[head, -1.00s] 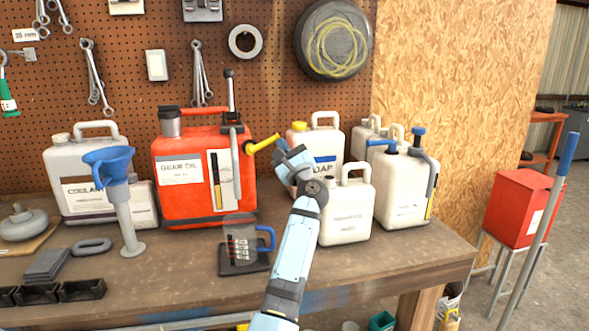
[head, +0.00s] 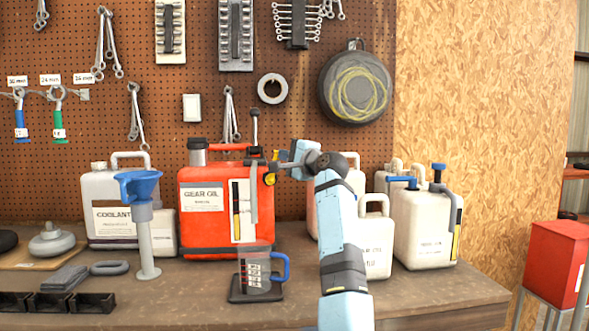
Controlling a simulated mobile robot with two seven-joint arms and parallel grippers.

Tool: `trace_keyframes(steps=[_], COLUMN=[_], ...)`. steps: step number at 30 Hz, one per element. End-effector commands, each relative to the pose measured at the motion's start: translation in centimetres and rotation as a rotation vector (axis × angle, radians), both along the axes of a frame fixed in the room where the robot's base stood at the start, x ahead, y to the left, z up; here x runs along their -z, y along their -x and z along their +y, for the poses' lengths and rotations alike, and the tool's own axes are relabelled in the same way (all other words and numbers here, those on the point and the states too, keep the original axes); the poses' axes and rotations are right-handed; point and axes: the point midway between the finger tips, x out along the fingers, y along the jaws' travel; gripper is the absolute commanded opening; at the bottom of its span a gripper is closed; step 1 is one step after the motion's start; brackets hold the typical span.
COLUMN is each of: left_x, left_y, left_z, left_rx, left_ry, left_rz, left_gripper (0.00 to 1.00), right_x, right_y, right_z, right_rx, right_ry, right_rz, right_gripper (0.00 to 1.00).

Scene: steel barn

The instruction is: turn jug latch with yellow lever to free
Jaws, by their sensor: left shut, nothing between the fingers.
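The red gear oil jug (head: 204,235) stands upright on the bench, left of my arm. The yellow lever (head: 270,180) of its latch is at the jug's upper right edge. Only its round lower end and a small yellow bit above show; the rest is behind my gripper. My left gripper (head: 274,165) is shut with nothing held, its fingers pointing left across the lever. I cannot tell whether they touch it. A grey upright handle (head: 254,190) stands beside the lever. My right gripper is not in view.
A clear measuring cup with a blue handle (head: 262,272) stands before the jug. A blue funnel (head: 138,185) and coolant jug (head: 108,190) are left. White jugs (head: 424,225) stand right, partly behind my arm. Pegboard (head: 300,110) closes the back.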

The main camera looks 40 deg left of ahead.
Motion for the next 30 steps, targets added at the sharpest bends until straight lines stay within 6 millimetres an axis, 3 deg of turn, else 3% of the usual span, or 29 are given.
trace_keyframes(steps=[12, 30], left_x=[-0.6, -0.8], left_y=[1.1, 1.3], left_z=[1.0, 1.2], left_rx=[0.001, 0.001], left_ry=[0.130, 0.147], left_rz=[-0.151, -0.173], left_gripper=[0.00, 0.00], right_x=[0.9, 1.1], right_y=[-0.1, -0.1], right_z=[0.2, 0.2], right_rx=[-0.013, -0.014], right_ry=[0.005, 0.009], right_rz=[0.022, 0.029], right_gripper=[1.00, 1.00])
